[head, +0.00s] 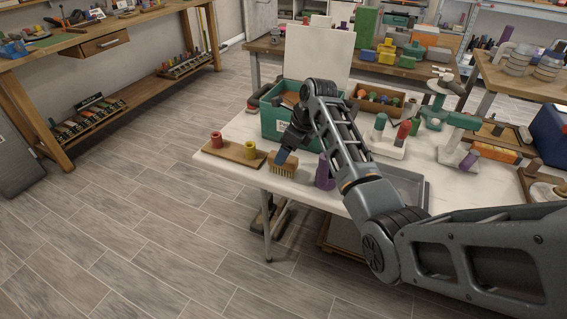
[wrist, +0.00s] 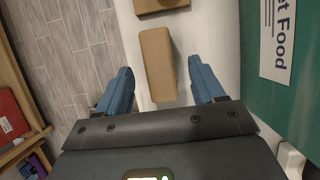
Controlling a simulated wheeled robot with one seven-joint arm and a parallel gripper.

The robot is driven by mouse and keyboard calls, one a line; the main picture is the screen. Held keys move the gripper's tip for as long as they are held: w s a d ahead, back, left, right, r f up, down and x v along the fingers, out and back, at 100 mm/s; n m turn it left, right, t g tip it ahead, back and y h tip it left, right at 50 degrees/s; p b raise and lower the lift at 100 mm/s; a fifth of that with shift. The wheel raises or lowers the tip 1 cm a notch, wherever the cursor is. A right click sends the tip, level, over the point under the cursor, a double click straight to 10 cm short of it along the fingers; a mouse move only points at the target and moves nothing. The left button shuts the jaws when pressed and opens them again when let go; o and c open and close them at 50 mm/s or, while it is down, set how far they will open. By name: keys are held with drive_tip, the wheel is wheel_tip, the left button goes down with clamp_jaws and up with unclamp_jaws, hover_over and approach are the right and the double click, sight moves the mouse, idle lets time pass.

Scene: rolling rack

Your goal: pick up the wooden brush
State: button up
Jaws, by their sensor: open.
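The wooden brush (head: 284,168) stands bristles down near the front edge of the white table in the head view. In the wrist view its tan wooden back (wrist: 157,60) shows lengthwise, with its lower end between my two blue fingers. My gripper (wrist: 160,68) is open and empty, with a finger on each side of the brush and a gap on both sides. In the head view my gripper (head: 283,155) is right above the brush. I cannot tell how much height is left between the fingertips and the brush.
A green bin (head: 272,126) stands just behind the brush; its labelled wall (wrist: 262,110) is close to my right finger. A wooden board (head: 218,152) with red and yellow spools is to the left. A purple cylinder (head: 324,172) stands to the right. Open floor lies beyond the table's edge.

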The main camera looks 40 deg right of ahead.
drive_tip(key=shift+x, duration=2.75)
drive_tip(key=shift+s, duration=0.15)
drive_tip(key=shift+c, duration=0.5)
drive_tip(key=c, duration=1)
